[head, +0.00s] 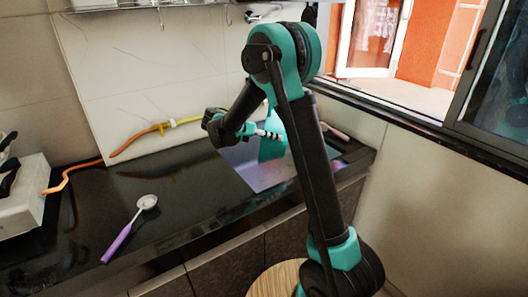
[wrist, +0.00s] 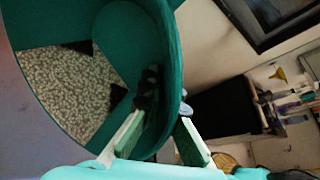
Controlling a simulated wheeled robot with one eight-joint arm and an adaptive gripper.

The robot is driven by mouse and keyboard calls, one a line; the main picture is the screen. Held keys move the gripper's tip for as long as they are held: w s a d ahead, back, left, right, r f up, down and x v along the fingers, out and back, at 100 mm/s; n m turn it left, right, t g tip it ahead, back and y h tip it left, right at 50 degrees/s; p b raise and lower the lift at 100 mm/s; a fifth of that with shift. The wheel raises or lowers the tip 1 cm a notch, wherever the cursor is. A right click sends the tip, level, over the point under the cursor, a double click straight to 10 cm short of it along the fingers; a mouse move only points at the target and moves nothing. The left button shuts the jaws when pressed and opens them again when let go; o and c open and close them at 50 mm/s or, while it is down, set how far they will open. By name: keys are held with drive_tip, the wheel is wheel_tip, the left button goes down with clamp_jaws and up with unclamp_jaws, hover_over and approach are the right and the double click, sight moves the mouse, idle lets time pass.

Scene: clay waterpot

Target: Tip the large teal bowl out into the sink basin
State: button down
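The large teal bowl (head: 271,148) shows in the head view at the sink basin (head: 262,181), partly hidden behind my arm and gripper. It looks tilted on its side there. In the wrist view the teal bowl (wrist: 172,50) fills the left, with its curved wall close to the camera. My gripper (head: 268,133) is at the bowl's wall. In the wrist view my gripper (wrist: 160,125) has one finger inside the bowl and one outside, with the wall between them. A speckled grey-beige patch shows within the bowl; I cannot tell whether it is contents or a surface beyond.
A black counter (head: 165,195) runs left of the basin. A purple-handled ladle (head: 126,228) lies on it. A yellow and orange hose (head: 140,138) lies along the wall. A white stove (head: 22,197) stands far left. A window ledge (head: 420,115) is at the right.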

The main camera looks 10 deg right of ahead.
drive_tip(key=shift+a, duration=0.1)
drive_tip(key=shift+w+a+r+h, duration=0.15)
drive_tip(key=shift+a+r+h, duration=0.05)
drive_tip(key=shift+a+h, duration=0.2)
drive_tip(key=shift+w+a+r+h, duration=0.1)
drive_tip(key=shift+a+r+h, duration=0.05)
drive_tip(key=shift+a+h, duration=0.2)
idle(1.1)
